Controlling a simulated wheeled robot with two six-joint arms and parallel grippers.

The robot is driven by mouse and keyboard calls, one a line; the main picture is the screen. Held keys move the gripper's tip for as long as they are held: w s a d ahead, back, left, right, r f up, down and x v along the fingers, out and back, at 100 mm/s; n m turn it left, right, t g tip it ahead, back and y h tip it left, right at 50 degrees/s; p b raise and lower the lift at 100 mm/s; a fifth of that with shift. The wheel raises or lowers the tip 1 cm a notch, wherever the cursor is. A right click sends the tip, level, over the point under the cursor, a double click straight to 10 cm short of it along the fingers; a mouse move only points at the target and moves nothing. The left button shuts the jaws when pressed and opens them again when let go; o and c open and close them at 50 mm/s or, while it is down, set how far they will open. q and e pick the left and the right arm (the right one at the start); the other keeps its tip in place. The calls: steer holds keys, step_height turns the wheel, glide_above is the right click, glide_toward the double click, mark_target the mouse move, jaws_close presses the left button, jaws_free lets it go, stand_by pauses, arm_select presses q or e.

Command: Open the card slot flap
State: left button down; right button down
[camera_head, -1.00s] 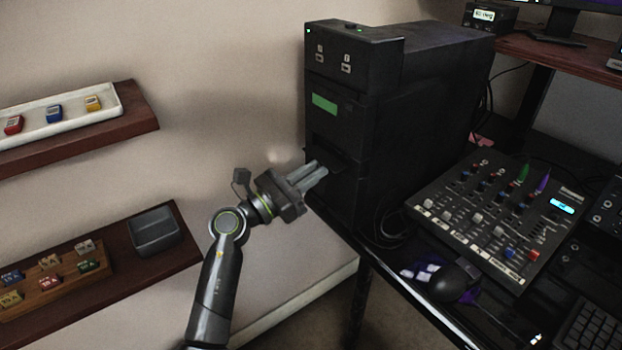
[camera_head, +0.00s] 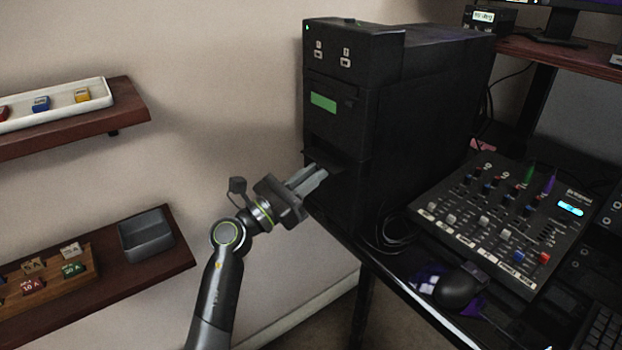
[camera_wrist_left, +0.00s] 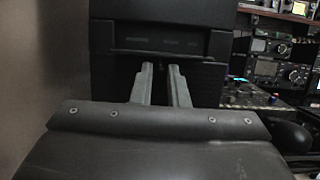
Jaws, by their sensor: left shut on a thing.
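The black computer tower (camera_head: 338,190) stands on the desk with its front facing left. The card slot flap (camera_head: 322,160) is a dark panel low on its front, and it sticks out from the face. My left gripper (camera_head: 322,171) is at the flap, with its grey fingers pointing at the tower front. In the left wrist view the fingers (camera_wrist_left: 160,68) meet the dark front just under a ledge, with a narrow gap between them. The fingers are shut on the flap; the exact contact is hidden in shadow. My right gripper is out of view.
A mixer (camera_head: 500,222) and a mouse (camera_head: 460,289) lie on the desk to the right. Wall shelves at left hold a white tray (camera_head: 60,115), a grey bin (camera_head: 146,236) and a wooden rack (camera_head: 75,285).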

arm_select(q)
steer(key=c, duration=1.4)
jaws_free()
steer(key=shift+c, duration=0.2)
steer(key=shift+r, duration=0.1)
